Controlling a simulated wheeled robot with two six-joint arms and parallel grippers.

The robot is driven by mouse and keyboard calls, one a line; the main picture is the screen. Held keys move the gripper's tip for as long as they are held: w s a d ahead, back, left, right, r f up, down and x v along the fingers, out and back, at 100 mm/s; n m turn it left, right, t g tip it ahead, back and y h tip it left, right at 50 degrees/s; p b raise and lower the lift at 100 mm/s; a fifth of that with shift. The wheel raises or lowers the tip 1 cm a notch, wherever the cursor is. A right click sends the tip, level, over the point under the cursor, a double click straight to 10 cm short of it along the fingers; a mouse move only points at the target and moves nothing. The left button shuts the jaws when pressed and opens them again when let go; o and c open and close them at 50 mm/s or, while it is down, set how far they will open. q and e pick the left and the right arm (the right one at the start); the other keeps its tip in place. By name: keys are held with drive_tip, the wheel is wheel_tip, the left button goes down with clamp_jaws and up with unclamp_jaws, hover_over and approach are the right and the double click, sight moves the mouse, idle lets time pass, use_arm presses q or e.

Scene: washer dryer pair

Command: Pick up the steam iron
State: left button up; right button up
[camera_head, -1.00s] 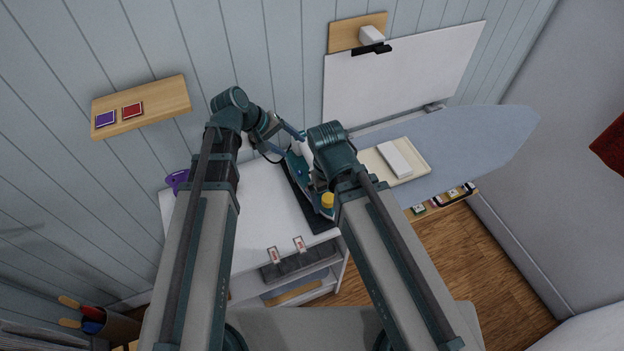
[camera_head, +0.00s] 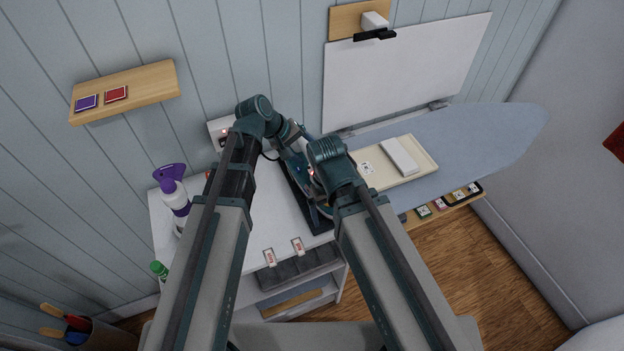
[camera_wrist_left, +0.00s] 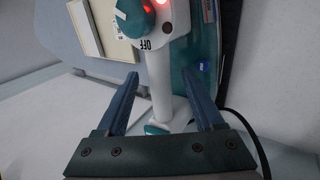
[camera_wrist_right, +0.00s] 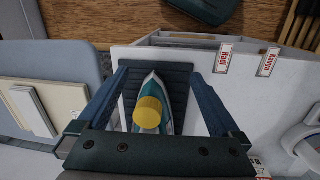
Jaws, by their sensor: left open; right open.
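The steam iron (camera_head: 299,170) is teal and white, partly hidden behind my arms in the head view. In the left wrist view the white handle (camera_wrist_left: 160,88) of the iron, with a teal dial marked OFF and red lights, lies between the open fingers of my left gripper (camera_wrist_left: 160,77). In the right wrist view the iron (camera_wrist_right: 153,85), with a yellow knob (camera_wrist_right: 148,112), rests on a dark ribbed mat (camera_wrist_right: 182,82). My right gripper (camera_wrist_right: 160,76) is open over it, one finger towards each side. Neither gripper has visibly closed on it.
The mat lies on a white cabinet top (camera_head: 270,215). An ironing board (camera_head: 480,150) with a cream tray (camera_head: 425,158) is at the right. A purple-topped spray bottle (camera_head: 175,200) stands at the left. A dark cord (camera_wrist_left: 250,135) trails beside the iron.

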use_arm(q)
drive_tip(key=shift+b+x, duration=0.4)
drive_tip(key=shift+x, duration=0.6)
drive_tip(key=shift+a+r, duration=0.1)
drive_tip(key=shift+r, duration=0.05)
clamp_jaws()
